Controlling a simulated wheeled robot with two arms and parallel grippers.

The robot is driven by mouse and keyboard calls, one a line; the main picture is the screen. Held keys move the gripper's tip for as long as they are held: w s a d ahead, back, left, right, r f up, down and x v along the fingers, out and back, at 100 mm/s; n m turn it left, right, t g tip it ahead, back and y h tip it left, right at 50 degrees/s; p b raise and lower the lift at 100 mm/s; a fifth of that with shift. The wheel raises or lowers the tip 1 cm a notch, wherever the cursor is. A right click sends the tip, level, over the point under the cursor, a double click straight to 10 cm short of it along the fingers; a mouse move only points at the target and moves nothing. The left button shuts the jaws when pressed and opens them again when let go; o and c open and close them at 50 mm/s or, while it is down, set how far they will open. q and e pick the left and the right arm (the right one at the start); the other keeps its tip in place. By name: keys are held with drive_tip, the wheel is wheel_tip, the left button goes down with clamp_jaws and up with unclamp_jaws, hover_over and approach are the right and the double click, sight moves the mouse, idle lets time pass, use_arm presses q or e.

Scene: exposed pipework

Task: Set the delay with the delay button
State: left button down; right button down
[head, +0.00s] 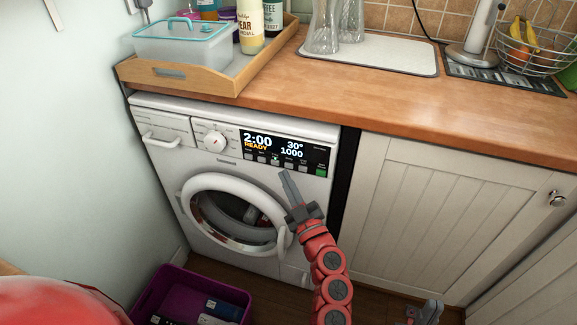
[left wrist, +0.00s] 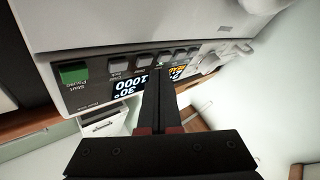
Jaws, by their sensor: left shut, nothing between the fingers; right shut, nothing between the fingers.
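The washing machine's control panel (head: 287,150) has a display (head: 257,142) reading 2:00, READY, 30° and 1000. A row of small grey buttons (head: 275,160) runs below it, ending in a green start button (head: 320,172). My right gripper (head: 430,308) is shut at the bottom edge, partly cut off.
The round door (head: 230,180) and dial (head: 214,141) are on the machine's front. A purple basket (head: 160,290) stands on the floor. The worktop above holds a wooden tray (head: 170,80), glassware and a fruit basket (head: 535,45). A white cupboard (head: 440,210) is to the right.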

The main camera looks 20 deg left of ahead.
use_arm(q)
drive_tip(key=shift+w, duration=0.15)
drive_tip(key=shift+w, duration=0.3)
drive_tip(key=shift+w+p, duration=0.35)
drive_tip(key=shift+p, duration=0.05)
idle(0.7)
drive_tip(key=shift+s, duration=0.1)
drive_tip(key=shift+s+p, duration=0.5)
drive_tip(key=shift+s, duration=0.2)
drive_tip(key=shift+s, duration=0.1)
drive_tip(key=s+p, duration=0.2)
drive_tip(key=s, duration=0.2)
drive_tip(key=shift+s+a, duration=0.1)
drive_tip(key=shift+s, duration=0.3)
